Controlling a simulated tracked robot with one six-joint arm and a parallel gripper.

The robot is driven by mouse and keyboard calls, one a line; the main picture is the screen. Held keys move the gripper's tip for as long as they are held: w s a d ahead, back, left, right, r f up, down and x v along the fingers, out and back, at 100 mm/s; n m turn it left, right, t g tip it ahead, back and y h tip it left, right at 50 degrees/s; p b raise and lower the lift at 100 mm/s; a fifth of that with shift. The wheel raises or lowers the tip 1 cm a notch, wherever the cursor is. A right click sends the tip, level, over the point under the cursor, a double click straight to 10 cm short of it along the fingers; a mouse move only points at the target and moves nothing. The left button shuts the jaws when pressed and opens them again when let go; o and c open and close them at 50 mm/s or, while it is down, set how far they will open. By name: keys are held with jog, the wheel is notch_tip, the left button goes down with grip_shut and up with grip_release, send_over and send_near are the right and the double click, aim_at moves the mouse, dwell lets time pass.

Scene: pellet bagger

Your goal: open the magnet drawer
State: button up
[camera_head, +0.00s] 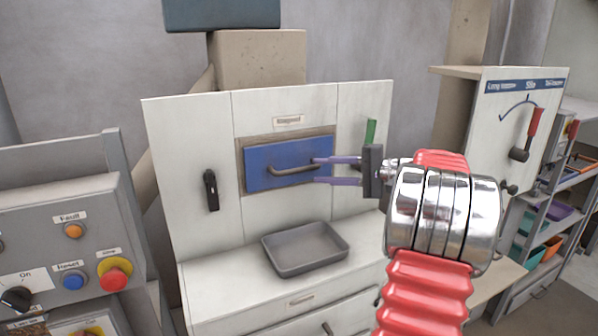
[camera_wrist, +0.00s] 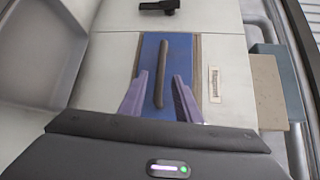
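The magnet drawer is a blue front (camera_head: 262,172) set in the white cabinet, with a grey bar handle (camera_head: 290,170) across it. The front looks flush in its frame. In the wrist view the blue front (camera_wrist: 178,55) shows with the handle (camera_wrist: 161,75) running up the picture. My gripper (camera_head: 316,171) has two purple fingers, spread apart and pointing at the drawer near the handle's right end. In the wrist view the open fingers (camera_wrist: 158,98) stand on either side of the handle's lower part, with gaps to it. I cannot tell whether they touch the front.
A grey tray (camera_head: 305,266) stands on the ledge below the drawer. A black latch handle (camera_head: 211,190) is on the left panel and a green handle (camera_head: 371,132) on the right. A control panel (camera_head: 60,250) is at left, a silo cabinet (camera_head: 510,130) at right.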

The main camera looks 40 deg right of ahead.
aim_at(305, 171)
jog(key=x, duration=0.7)
jog(key=shift+w, duration=0.1)
jog(key=shift+c, duration=0.3)
jog(key=shift+f, duration=0.1)
grip_shut()
